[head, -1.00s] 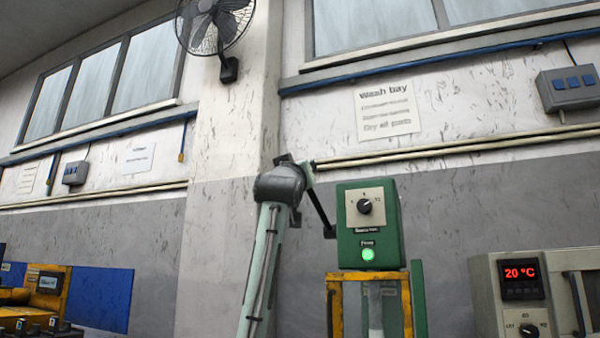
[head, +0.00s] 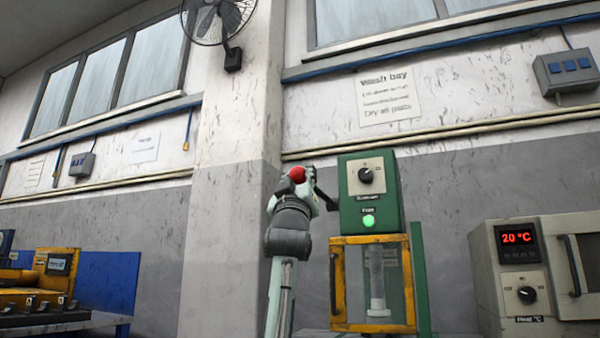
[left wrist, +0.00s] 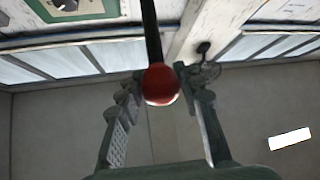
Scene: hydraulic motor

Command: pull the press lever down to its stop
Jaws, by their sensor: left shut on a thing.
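The press has a green housing (head: 370,192) with a dial and a lit green light, above a yellow guard frame (head: 336,290). Its black lever (head: 325,198) slopes up and left from the housing's left side and ends in a red ball knob (head: 297,174). My left gripper (head: 302,178) is at that knob, its arm rising from below. In the left wrist view, the red knob (left wrist: 160,85) sits between the two fingertips of my left gripper (left wrist: 159,78), which is shut on it. The black rod (left wrist: 151,30) runs away from it. My right gripper is out of view.
A heater box (head: 545,270) reading 20 °C stands right of the press. Yellow equipment (head: 50,270) is on a bench at the far left. The wall behind carries pipes and a wash bay sign (head: 388,95). The space left of my arm looks open.

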